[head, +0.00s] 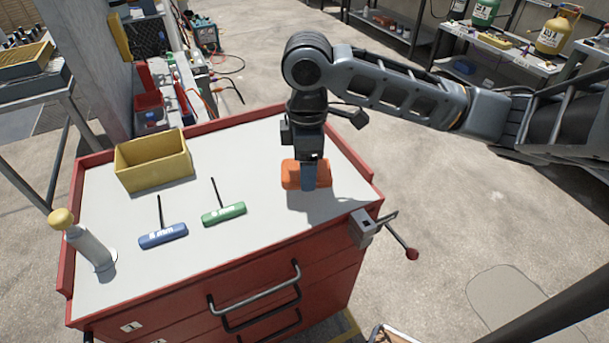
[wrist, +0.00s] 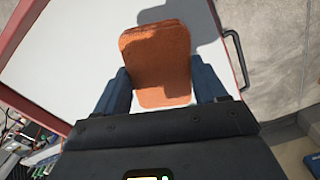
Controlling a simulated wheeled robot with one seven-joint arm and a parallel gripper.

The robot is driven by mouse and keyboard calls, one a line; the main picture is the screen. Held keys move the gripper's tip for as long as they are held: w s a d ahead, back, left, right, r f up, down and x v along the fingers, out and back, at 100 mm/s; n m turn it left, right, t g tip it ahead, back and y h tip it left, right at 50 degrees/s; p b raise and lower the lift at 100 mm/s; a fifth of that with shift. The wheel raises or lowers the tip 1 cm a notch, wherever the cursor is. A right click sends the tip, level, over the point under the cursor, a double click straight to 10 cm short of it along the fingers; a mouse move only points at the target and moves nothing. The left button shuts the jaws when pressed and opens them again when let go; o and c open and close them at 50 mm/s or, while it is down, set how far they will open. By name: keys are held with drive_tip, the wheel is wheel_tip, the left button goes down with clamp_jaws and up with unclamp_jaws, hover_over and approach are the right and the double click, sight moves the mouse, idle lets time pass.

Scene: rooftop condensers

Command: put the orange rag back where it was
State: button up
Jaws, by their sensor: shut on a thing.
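The orange rag (head: 292,174) is at the right part of the white top of the red tool cart (head: 250,243). My gripper (head: 307,180) points down over it and is shut on it. In the wrist view the rag (wrist: 156,60) shows as a folded block between the two blue-grey fingers of my gripper (wrist: 160,90). Whether the rag touches the cart top or hangs just above it, I cannot tell.
A yellow bin (head: 153,165) stands at the back left of the cart top. A blue-handled hex key (head: 163,236), a green-handled one (head: 223,214) and a yellow-capped cylinder (head: 88,245) are also on it. A vise (head: 362,228) sits at the right front corner.

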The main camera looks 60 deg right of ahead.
drive_tip(key=shift+w+a+f, duration=0.1)
drive_tip(key=shift+w+f, duration=0.1)
drive_tip(key=shift+f, duration=1.95)
drive_tip(key=shift+f, duration=0.1)
drive_tip(key=shift+f, duration=0.1)
drive_tip(key=o, duration=0.9)
drive_tip(key=shift+o, duration=0.2)
